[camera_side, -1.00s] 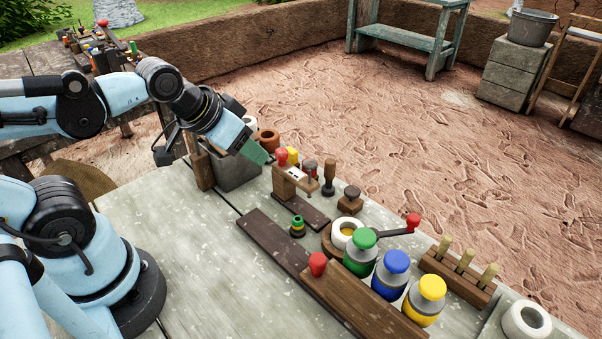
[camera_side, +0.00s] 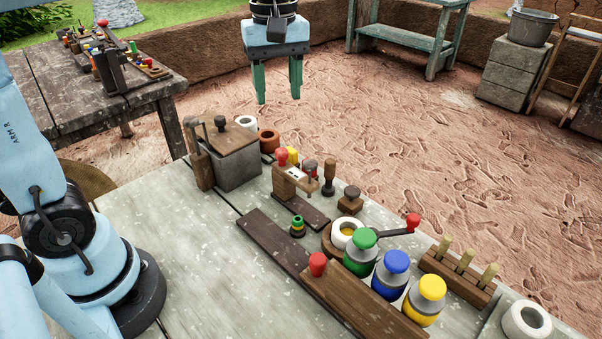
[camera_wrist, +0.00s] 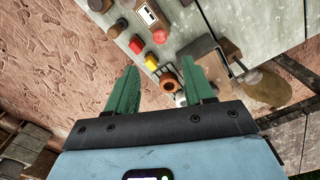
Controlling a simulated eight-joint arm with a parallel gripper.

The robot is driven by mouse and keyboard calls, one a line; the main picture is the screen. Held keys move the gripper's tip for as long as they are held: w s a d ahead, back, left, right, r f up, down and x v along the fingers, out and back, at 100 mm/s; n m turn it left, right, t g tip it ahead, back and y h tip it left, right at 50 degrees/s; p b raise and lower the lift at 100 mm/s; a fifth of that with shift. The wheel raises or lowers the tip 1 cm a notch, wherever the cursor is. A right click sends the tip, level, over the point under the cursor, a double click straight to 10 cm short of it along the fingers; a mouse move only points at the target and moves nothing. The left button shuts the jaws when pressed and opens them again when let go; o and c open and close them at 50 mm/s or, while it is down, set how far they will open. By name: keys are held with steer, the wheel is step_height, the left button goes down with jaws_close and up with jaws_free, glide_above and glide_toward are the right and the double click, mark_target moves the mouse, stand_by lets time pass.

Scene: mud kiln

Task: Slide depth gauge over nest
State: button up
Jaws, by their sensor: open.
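My gripper (camera_side: 278,82) is open and empty, raised high above the far side of the bench with its green fingers pointing down. Its fingers frame the lower middle of the wrist view (camera_wrist: 161,88). A wooden block with a white marked label (camera_side: 296,173), possibly the depth gauge, stands at the far end of a short dark rail (camera_side: 303,212). The block shows at the top of the wrist view (camera_wrist: 147,15). A small green, yellow and dark stacked piece (camera_side: 297,227), possibly the nest, sits by the long dark board. I cannot tell either identity surely.
A grey box with a wooden lid (camera_side: 237,172) stands at the bench's back left. Green (camera_side: 361,254), blue (camera_side: 390,276) and yellow (camera_side: 425,301) capped jars stand right of centre. A red-knobbed wooden board (camera_side: 365,301) lies in front. Left foreground bench top is clear.

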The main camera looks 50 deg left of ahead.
mark_target(282, 150)
step_height(282, 150, down, 12)
steer(key=shift+w+f, duration=0.1)
stand_by(0.6)
steer(key=shift+c, duration=0.4)
jaws_close()
